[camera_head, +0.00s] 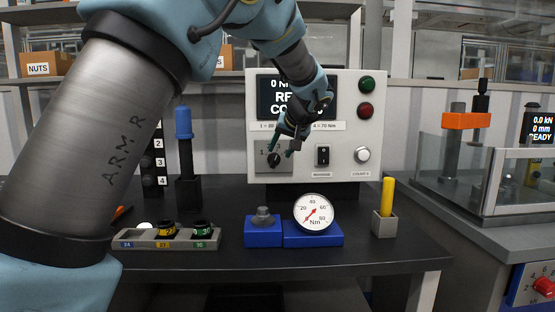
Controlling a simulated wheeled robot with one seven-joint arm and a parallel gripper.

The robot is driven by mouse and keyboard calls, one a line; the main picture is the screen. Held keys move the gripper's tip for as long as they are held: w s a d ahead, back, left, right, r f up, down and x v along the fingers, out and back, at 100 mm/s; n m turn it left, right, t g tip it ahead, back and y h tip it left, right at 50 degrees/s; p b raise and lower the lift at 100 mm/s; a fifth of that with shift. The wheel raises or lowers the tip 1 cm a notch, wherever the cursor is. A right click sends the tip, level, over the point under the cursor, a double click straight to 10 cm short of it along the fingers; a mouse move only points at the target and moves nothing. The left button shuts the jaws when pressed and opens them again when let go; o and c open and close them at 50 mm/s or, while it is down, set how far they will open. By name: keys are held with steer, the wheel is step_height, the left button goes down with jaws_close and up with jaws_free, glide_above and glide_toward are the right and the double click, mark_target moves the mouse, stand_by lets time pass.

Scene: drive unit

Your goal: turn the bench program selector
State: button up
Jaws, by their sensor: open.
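The bench program selector is a small black knob (274,160) on a grey plate (260,164) at the lower left of the white control panel (345,110). My gripper (281,147) hangs from my arm in front of the panel. Its green-tipped fingers are open at the knob, one on each side of it or nearly so. I cannot tell whether they touch it. The plate's markings are partly hidden, with a "1" showing at left. My arm also covers part of the panel's display (270,98).
A rocker switch (322,155), a white button (362,155), and green and red lamps sit on the panel. On the dark bench (350,250) stand a round gauge (313,212), a blue block (263,233), a yellow-handled tool (387,197) and a socket tray (165,239).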

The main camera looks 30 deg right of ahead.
steer(key=v, duration=0.5)
steer(key=shift+s+r+b, duration=0.2)
steer(key=shift+s+b, duration=0.05)
steer(key=shift+b, duration=0.1)
